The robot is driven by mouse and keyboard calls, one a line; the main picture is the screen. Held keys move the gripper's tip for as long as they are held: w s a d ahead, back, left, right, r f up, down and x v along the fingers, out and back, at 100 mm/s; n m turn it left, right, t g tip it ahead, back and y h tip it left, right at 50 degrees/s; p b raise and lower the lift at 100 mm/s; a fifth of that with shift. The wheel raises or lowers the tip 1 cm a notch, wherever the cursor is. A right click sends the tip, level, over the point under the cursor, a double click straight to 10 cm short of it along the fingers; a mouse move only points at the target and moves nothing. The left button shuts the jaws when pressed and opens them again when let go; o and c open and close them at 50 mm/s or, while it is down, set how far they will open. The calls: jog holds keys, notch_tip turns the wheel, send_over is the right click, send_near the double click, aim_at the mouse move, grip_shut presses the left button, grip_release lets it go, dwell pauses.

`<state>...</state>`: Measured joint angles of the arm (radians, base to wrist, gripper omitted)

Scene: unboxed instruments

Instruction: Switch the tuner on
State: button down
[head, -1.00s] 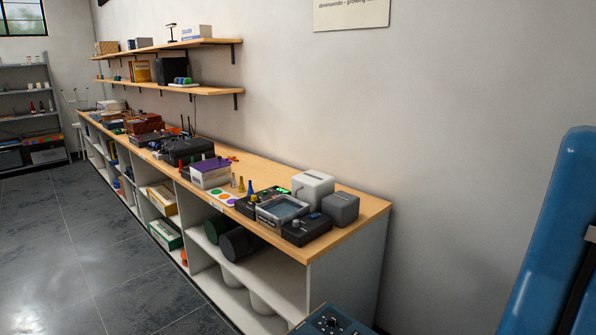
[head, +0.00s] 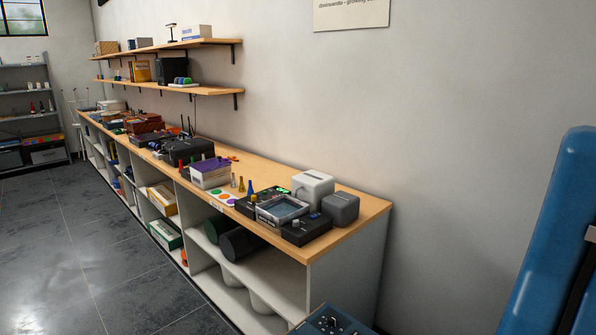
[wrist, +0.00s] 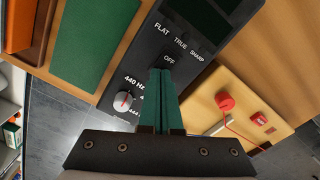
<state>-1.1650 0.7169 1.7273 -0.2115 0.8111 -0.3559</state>
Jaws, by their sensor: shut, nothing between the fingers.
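The tuner (wrist: 150,70) is a black panel in the wrist view, running diagonally. It carries the printed words FLAT, TRUE, SHARP and OFF, and dark windows at its top. A white knob (wrist: 124,101) with a red pointer sits at its lower left, beside 440 Hz lettering. My gripper (wrist: 160,72) has teal fingers, shut and empty, with their tips over the tuner just below the OFF label. The fingers hide part of the panel, and I cannot tell whether they touch it. I cannot make out the tuner or my gripper in the head view.
In the wrist view, a green panel (wrist: 95,45) lies left of the tuner, and a wooden board (wrist: 238,88) with a red knob (wrist: 225,102) and wire lies right. In the head view, a long bench (head: 350,215) holds many instruments and boxes. Grey floor (head: 120,260) beside it is clear.

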jog(key=shift+f, duration=0.2)
notch_tip(320, 180, up, 7)
jog(key=shift+f, duration=0.15)
jog(key=shift+w+d+r, duration=0.1)
jog(key=shift+r, duration=0.15)
jog(key=w+d+r+m, duration=0.2)
jog(key=d+r+m, duration=0.15)
jog(key=d, duration=0.45)
jog(key=w+d+r+m, duration=0.2)
jog(key=d+r+m, duration=0.15)
jog(key=d, duration=0.45)
jog(key=w+d+r+m, duration=0.2)
jog(key=d+r+m, duration=0.15)
jog(key=d, duration=0.35)
jog(key=s+d+m+y, duration=0.1)
jog(key=s+d+m, duration=0.9)
jog(key=d, duration=0.2)
jog(key=shift+y, duration=0.4)
